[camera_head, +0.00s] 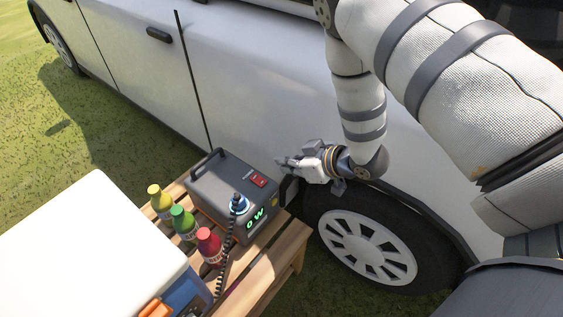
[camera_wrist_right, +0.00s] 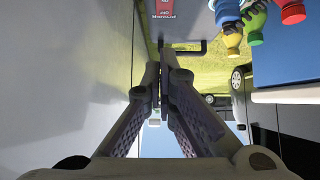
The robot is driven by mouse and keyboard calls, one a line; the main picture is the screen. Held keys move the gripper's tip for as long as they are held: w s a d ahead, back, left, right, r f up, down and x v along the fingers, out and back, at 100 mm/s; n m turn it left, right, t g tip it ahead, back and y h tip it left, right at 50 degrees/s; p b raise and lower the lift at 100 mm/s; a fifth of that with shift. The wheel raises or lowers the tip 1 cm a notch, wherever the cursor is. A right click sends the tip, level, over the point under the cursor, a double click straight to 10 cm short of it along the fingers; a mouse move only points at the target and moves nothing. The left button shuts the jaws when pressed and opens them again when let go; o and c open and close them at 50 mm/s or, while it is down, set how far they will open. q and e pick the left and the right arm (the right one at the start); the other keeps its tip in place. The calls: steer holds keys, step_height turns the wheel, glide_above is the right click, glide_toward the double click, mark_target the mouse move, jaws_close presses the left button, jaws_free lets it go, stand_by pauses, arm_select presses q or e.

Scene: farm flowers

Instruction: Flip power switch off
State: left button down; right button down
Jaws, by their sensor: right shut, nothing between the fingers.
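The power station (camera_head: 232,193) is a dark grey box with a carry handle, standing on the wooden bench. Its red power switch (camera_head: 258,181) is on the top face, near the edge on the side of my right arm. The switch also shows at the top edge of the right wrist view (camera_wrist_right: 163,9), partly cut off, with its label. My right gripper (camera_head: 283,162) is shut and empty, just beyond the box and a little to the right of the switch, apart from it. Its fingers (camera_wrist_right: 163,72) point toward the box's side. My left gripper is not in view.
A black coiled cable (camera_head: 229,241) runs from a plug (camera_head: 239,204) on the box. A lit display (camera_head: 256,219) reads "0 W". Yellow, green and red bottles (camera_head: 209,243) stand left of it, beside a white-lidded cooler (camera_head: 90,240). A white car (camera_head: 250,90) stands close behind.

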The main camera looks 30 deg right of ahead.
mark_target(259, 178)
steer(key=shift+f, duration=0.1)
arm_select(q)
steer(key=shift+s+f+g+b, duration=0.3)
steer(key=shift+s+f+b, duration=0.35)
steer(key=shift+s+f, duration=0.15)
arm_select(e)
steer(key=shift+w+a+r, duration=0.3)
steer(key=shift+w+r, duration=0.05)
steer(key=shift+w, duration=0.15)
